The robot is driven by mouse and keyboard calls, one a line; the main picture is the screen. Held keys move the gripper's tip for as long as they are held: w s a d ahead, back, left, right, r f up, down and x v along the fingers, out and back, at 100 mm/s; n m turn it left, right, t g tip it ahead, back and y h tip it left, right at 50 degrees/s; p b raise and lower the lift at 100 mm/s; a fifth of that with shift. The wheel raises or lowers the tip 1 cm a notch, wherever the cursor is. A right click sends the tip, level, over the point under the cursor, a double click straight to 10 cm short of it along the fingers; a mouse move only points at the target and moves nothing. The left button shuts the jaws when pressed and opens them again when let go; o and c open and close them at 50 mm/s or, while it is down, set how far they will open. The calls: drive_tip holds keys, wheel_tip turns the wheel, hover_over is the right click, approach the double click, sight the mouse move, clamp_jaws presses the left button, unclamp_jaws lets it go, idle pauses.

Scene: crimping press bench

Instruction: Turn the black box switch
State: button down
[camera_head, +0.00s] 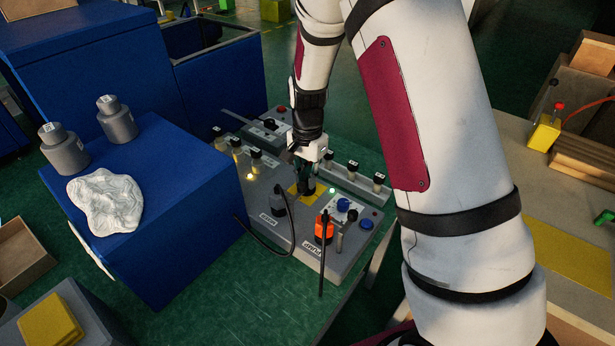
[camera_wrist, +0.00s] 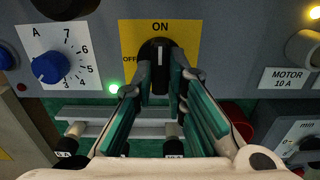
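The black switch (camera_wrist: 158,52) is a rotary knob on a yellow plate (camera_wrist: 187,40) marked ON at the top and OFF at the left. Its white line points up towards ON. In the head view the yellow plate (camera_head: 293,189) sits on the grey panel, partly hidden by my gripper (camera_head: 307,170). In the wrist view my gripper (camera_wrist: 166,78) has one fingertip on each side of the knob. Both tips appear to touch it. A green lamp (camera_wrist: 114,88) is lit beside the plate; it also shows in the head view (camera_head: 332,190).
A blue dial (camera_wrist: 50,67) with a numbered scale is left of the plate in the wrist view. A blue cabinet (camera_head: 185,220) is at the left.

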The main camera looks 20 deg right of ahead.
idle(0.4)
drive_tip(key=n, duration=0.4)
drive_tip(key=shift+w+n, duration=0.1)
drive_tip(key=shift+n, duration=0.3)
drive_tip(key=n, duration=0.4)
drive_tip(key=shift+a+n, duration=0.1)
drive_tip(key=shift+n, duration=0.2)
drive_tip(key=n, duration=0.4)
drive_tip(key=shift+n, duration=0.3)
drive_tip(key=shift+a+n, duration=0.15)
drive_tip(key=shift+n, duration=1.75)
drive_tip(key=c, duration=1.6)
unclamp_jaws()
